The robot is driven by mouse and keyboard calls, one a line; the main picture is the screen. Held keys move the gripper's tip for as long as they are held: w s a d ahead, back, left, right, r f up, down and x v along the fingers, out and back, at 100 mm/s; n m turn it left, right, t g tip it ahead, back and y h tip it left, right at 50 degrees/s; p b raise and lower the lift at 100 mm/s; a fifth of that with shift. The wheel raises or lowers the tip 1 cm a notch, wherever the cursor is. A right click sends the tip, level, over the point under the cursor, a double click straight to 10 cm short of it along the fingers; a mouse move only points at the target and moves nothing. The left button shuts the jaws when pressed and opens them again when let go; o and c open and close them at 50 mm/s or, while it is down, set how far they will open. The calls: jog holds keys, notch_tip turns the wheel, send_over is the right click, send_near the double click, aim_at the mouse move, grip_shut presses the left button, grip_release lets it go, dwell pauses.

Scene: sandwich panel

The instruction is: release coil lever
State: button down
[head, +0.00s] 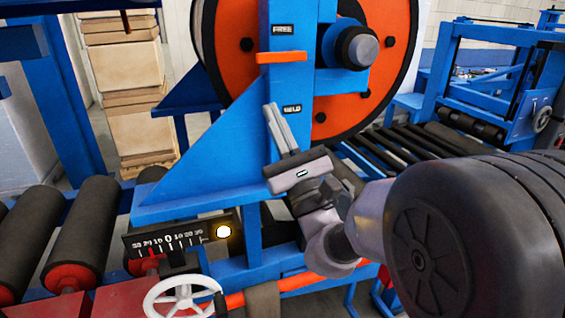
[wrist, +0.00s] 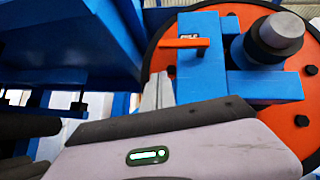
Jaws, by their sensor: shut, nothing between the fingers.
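The coil lever (head: 281,57) is a short orange bar lying level on the blue upright, just below the FREE plate (head: 283,29) and well above the HELD plate (head: 292,109). In the wrist view the lever (wrist: 183,43) stands out in front of the FREE plate (wrist: 188,37). My gripper (head: 271,107) is below the lever, beside the HELD plate in the picture, with its fingers together and pointing up. In the wrist view the fingertips (wrist: 160,80) are below and left of the lever, apart from it. Nothing is held.
A large orange coil disc (head: 395,75) with a black rim stands behind the blue upright. A dial scale (head: 180,238) with a lit yellow lamp and a white handwheel (head: 184,297) sit below. Dark rollers (head: 85,235) lie at left. Stacked boxes (head: 130,90) stand behind.

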jog(key=b+v, duration=0.2)
jog(key=v, duration=0.5)
jog(key=shift+a, duration=0.15)
